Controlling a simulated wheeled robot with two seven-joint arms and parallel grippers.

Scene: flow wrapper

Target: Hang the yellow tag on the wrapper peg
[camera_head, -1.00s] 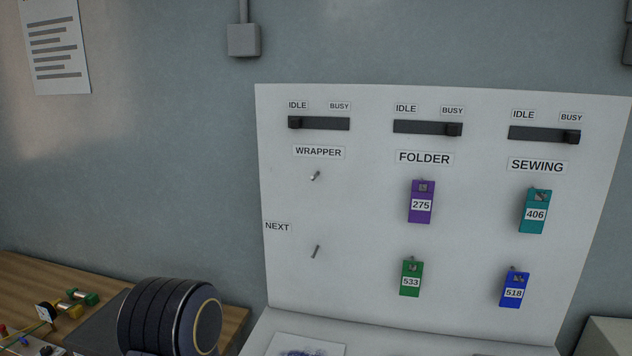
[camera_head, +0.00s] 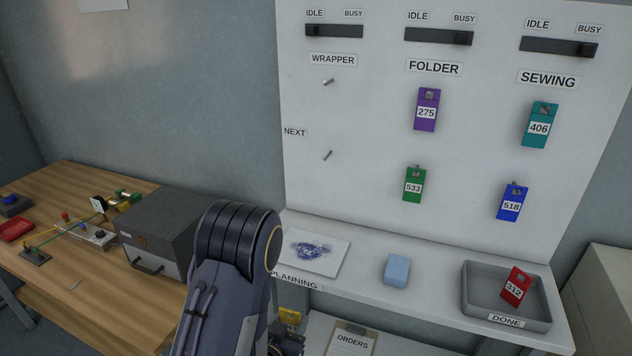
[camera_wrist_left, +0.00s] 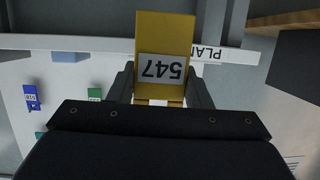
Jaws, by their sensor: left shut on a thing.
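The yellow tag, numbered 547, (camera_wrist_left: 165,35) is held between the fingers of my left gripper (camera_wrist_left: 160,85) in the left wrist view. In the head view the tag (camera_head: 289,315) shows small at the bottom, below the planning shelf's front edge, with the gripper (camera_head: 287,335) mostly hidden by my arm. The wrapper peg (camera_head: 328,82), under the WRAPPER label (camera_head: 333,59), is bare. It sits on the white board, up and right of the gripper. A second bare peg (camera_head: 327,155) is below it, beside the NEXT label. My right gripper is not in view.
Purple (camera_head: 427,110), teal (camera_head: 540,125), green (camera_head: 414,185) and blue (camera_head: 512,201) tags hang on the board. The shelf holds a printed sheet (camera_head: 314,252), a blue block (camera_head: 397,270) and the DONE tray (camera_head: 480,305) with a red tag (camera_head: 515,286).

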